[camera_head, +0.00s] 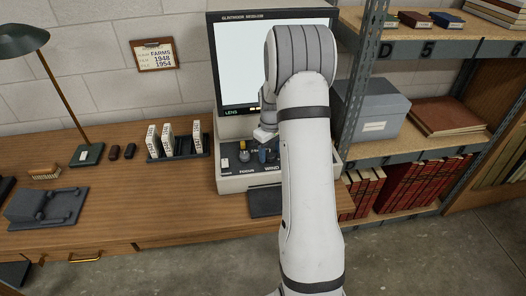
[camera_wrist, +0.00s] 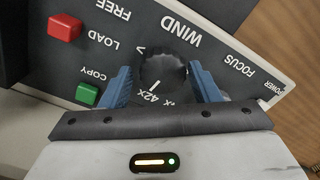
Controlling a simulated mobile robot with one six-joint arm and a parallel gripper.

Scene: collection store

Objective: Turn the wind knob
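In the wrist view, a round black knob with a ribbed rim (camera_wrist: 163,69) stands on the dark control panel (camera_wrist: 110,62), beside the printed word WIND. My gripper (camera_wrist: 161,66) is open, with one blue finger on each side of the knob. Narrow gaps seem to show at the fingertips; I cannot tell whether either finger touches. In the head view, my gripper (camera_head: 266,155) is low over the front of the reader (camera_head: 249,182), partly hidden behind my arm. The knob cannot be made out clearly there.
A red button (camera_wrist: 64,27) and a green button (camera_wrist: 87,94) are on the panel near the fingers. In the head view, a lit screen (camera_head: 240,65) stands behind the gripper, and a metal shelf (camera_head: 410,150) is close on the right.

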